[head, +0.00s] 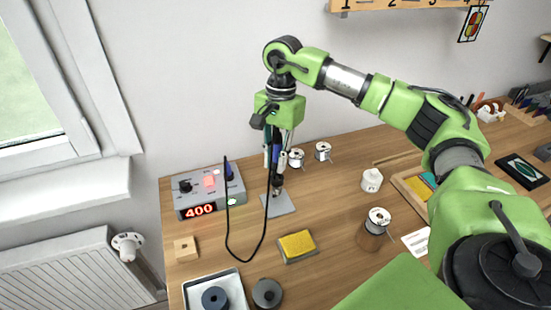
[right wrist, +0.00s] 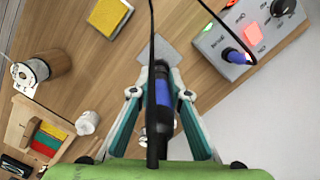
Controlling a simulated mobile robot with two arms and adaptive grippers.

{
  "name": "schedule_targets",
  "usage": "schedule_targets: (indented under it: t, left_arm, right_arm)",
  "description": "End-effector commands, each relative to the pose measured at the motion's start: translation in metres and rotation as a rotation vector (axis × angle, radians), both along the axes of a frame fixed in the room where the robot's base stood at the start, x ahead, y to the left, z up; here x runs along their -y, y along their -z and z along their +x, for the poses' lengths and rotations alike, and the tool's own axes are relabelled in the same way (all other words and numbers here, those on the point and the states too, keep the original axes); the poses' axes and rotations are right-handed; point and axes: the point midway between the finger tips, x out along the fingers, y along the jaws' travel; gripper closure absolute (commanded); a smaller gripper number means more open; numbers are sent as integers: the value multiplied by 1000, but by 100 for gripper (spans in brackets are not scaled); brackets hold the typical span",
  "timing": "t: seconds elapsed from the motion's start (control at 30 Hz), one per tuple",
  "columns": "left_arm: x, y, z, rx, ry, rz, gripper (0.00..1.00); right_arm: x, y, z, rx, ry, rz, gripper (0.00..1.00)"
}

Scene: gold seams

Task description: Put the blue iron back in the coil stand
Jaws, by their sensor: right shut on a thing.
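My right gripper (head: 276,156) is shut on the blue iron (head: 276,146) and holds it upright with its tip downward. In the right wrist view the iron's black handle with a blue band (right wrist: 161,95) sits between the two fingers. The coil stand's grey base plate (head: 279,205) lies on the table right below; a dark part stands on it under the iron. The plate also shows in the right wrist view (right wrist: 155,48). The iron hides most of the coil, and I cannot tell whether the tip is inside it. My left gripper is out of view.
A soldering station (head: 208,190) reading 400 stands left of the stand; a black cable (head: 252,258) loops from it to the iron. A yellow sponge (head: 297,246) lies in front. Solder spools (head: 296,158) stand close behind on the right. A white tray (head: 213,290) is at front left.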

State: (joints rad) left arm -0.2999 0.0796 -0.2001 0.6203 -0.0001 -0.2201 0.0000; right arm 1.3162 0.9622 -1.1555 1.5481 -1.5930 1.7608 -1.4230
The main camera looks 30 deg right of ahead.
Motion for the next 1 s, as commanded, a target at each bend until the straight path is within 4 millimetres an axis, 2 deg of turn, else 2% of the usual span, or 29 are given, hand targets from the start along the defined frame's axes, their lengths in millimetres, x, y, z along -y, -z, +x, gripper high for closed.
schedule_targets:
  t: [0.37, 1.0]
  left_arm:
    - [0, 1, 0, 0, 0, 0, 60]
    - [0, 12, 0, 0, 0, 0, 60]
  right_arm:
    - [0, 0, 0, 1, 0, 0, 100]
    - [0, 16, 0, 1, 0, 0, 100]
